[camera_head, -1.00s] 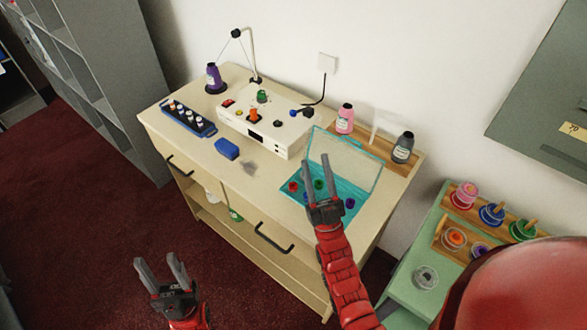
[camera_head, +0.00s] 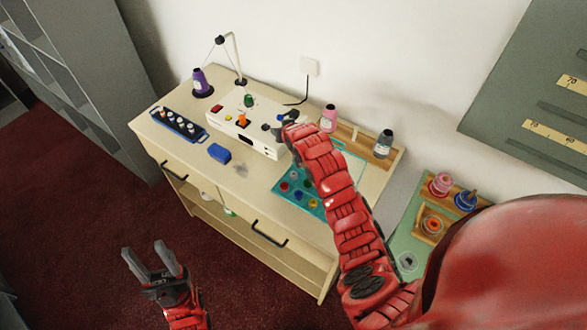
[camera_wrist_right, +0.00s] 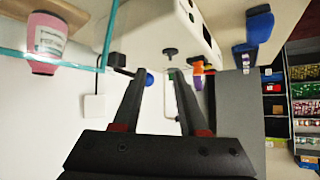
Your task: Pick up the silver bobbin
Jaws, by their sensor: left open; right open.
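I cannot make out a bobbin that is clearly silver. A pale grey, round spool (camera_head: 407,262) lies on the green side table, partly beside my right arm. The teal box (camera_head: 318,211) on the counter holds several small coloured bobbins, and my right arm covers part of it. My right gripper (camera_wrist_right: 157,80) is open and empty, its fingers pointing toward the white machine (camera_wrist_right: 209,30); in the head view it is over the machine's right end, mostly hidden by its arm. My left gripper (camera_head: 150,252) is open and empty, in front of the counter.
The wooden counter (camera_head: 200,165) carries a blue rack (camera_head: 180,126) of small spools, a blue block (camera_head: 220,153) and a purple cone (camera_head: 201,81). A pink cone (camera_head: 328,118) and a grey cone (camera_head: 383,144) stand at the back right. The green side table (camera_head: 398,245) holds coloured spools.

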